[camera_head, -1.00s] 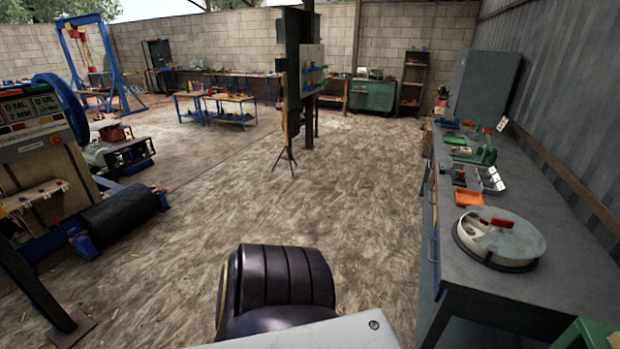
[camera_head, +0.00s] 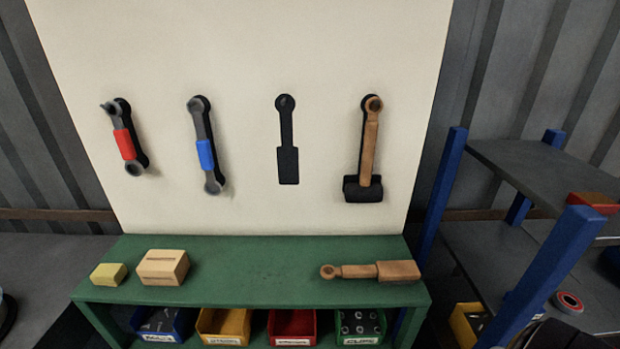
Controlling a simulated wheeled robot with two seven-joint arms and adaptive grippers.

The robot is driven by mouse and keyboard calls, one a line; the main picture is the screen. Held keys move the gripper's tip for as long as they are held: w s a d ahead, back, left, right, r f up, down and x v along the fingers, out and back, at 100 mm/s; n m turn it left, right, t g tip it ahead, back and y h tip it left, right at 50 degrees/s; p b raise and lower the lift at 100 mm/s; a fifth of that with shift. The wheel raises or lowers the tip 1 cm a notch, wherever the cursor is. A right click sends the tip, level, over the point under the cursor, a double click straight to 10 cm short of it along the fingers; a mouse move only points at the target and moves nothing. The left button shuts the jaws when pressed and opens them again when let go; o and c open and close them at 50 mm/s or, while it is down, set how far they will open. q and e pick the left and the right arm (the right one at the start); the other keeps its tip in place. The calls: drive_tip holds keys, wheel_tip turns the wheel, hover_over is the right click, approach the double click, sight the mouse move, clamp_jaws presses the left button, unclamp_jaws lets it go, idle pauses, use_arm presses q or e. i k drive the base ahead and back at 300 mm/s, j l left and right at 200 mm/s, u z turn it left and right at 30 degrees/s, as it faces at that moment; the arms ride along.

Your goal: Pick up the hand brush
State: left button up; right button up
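A wooden hand brush (camera_head: 370,271) lies flat on the right part of a green bench top (camera_head: 250,262). Its ringed handle end points left and its blocky head points right. Bristles cannot be made out. Above it, a white board (camera_head: 240,60) carries a dark painted outline (camera_head: 286,140) with a ring, narrow handle and rectangular end; nothing hangs on that outline. Neither of my grippers is in view.
A red-gripped wrench (camera_head: 124,142), a blue-gripped wrench (camera_head: 206,150) and a wooden-handled mallet (camera_head: 367,150) hang on the board. A yellow block (camera_head: 108,274) and a wooden block (camera_head: 163,267) sit left on the bench. A blue-posted shelf (camera_head: 565,255) stands close on the right.

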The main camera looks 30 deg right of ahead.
sight(400, 271)
drive_tip(key=z, duration=1.55)
